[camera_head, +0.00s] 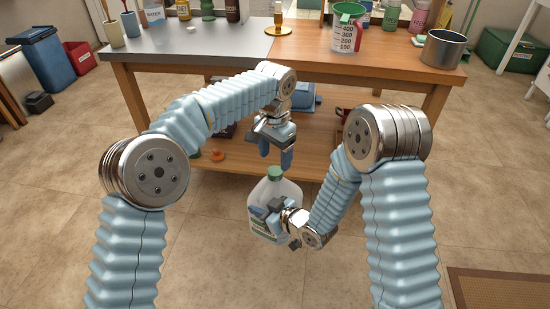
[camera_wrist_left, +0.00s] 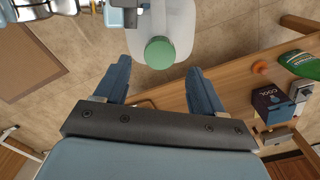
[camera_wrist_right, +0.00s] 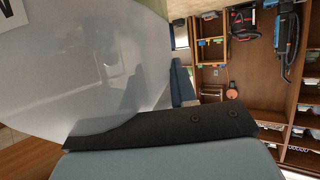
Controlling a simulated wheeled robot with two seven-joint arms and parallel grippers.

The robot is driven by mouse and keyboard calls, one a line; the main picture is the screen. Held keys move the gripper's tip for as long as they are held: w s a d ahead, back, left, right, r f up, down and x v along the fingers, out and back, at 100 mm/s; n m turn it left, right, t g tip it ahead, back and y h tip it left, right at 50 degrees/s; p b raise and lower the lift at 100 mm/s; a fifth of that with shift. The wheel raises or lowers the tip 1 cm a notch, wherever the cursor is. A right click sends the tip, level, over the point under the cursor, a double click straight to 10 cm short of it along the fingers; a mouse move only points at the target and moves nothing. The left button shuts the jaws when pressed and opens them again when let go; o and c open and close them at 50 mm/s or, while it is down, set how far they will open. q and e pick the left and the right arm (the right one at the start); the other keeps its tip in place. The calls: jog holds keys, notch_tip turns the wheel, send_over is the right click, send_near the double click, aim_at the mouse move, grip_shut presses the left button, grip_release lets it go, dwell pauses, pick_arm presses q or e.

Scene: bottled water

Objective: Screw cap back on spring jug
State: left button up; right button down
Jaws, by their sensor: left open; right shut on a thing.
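The spring jug (camera_head: 289,194) is a translucent white bottle held upright in the air in front of the workbench. Its green cap (camera_head: 275,173) sits on top of the neck; I cannot tell how tight it is. My right gripper (camera_head: 272,213) is shut on the jug's body. The jug (camera_wrist_right: 90,75) fills the left of the right wrist view. My left gripper (camera_head: 276,160) is open and points down just above the cap. In the left wrist view the cap (camera_wrist_left: 159,52) shows between and beyond the open fingers (camera_wrist_left: 160,80), apart from both.
The floor (camera_head: 215,240) around the jug is clear.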

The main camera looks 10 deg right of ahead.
aim_at(275, 171)
pick_arm(q)
jog(key=shift+o, duration=0.2)
jog(key=r+n, duration=0.1)
jog(key=n, duration=0.1)
jog(key=shift+r+n, duration=0.1)
jog(key=shift+n, duration=0.3)
notch_tip(275, 171, up, 2)
jog(key=n, duration=0.4)
jog(key=shift+r, duration=0.15)
jog(key=shift+f, duration=4.05)
jog(key=c, duration=1.1)
jog(key=shift+c, duration=0.2)
